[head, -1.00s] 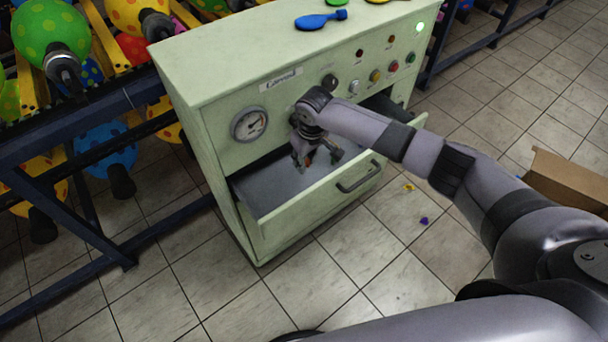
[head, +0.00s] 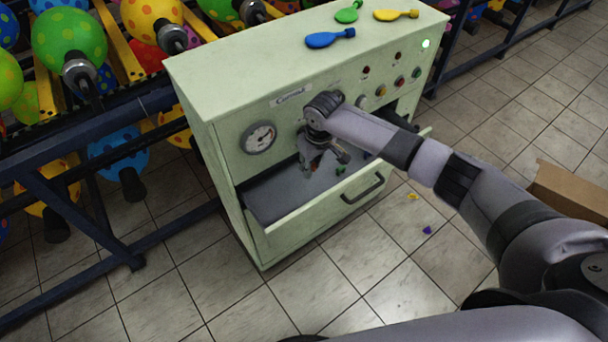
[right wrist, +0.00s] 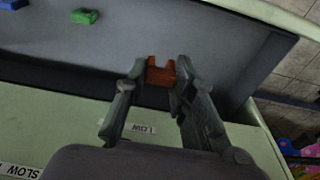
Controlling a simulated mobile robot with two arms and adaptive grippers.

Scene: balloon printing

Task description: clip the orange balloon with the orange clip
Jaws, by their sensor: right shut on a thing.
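My right gripper (head: 322,163) is over the pulled-out drawer (head: 282,222) of the pale green cabinet, fingers pointing down. In the right wrist view the right gripper (right wrist: 156,82) is shut on the orange clip (right wrist: 161,73), a small notched block between its fingertips. The clip looks raised off the drawer floor. In the head view I cannot make out the clip. Inflated dotted balloons hang on the rack at the left; none is clearly orange. My left gripper is not in view.
A green clip (right wrist: 84,16) and a blue clip (right wrist: 12,4) lie on the drawer floor. Flat blue (head: 330,38), green (head: 349,12) and yellow (head: 396,15) balloons lie on the cabinet top. A cardboard box (head: 570,190) stands at the right. Small pieces lie on the tiled floor.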

